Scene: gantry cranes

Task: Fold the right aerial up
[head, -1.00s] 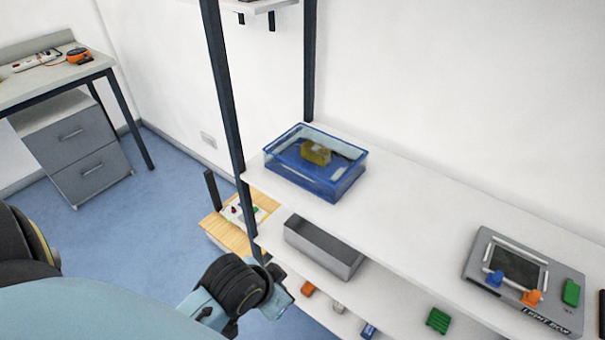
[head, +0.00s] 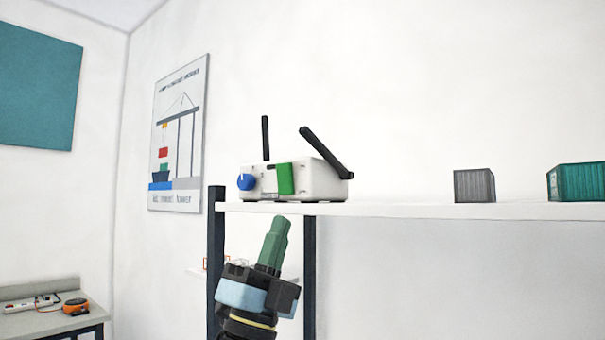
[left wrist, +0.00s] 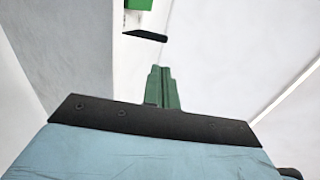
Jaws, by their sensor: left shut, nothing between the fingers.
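A white box (head: 322,182) with a blue knob (head: 246,181) and a green block (head: 285,178) on its front stands on the top shelf. Its black left aerial (head: 265,138) stands upright. Its black right aerial (head: 326,153) slants, its low end at the box's right side and its free end up to the left. My left gripper (head: 279,222) is in front of and below the shelf edge, its green fingers shut and empty, pointing up. The fingers also show in the left wrist view (left wrist: 162,76), apart from a dark bar I cannot identify. My right gripper is not in view.
The top shelf (head: 400,210) has a dark post (head: 215,260) at its left end. A grey container (head: 474,186) and a green container (head: 578,182) stand further right, with bare shelf between the box and them. A desk (head: 50,325) is at lower left.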

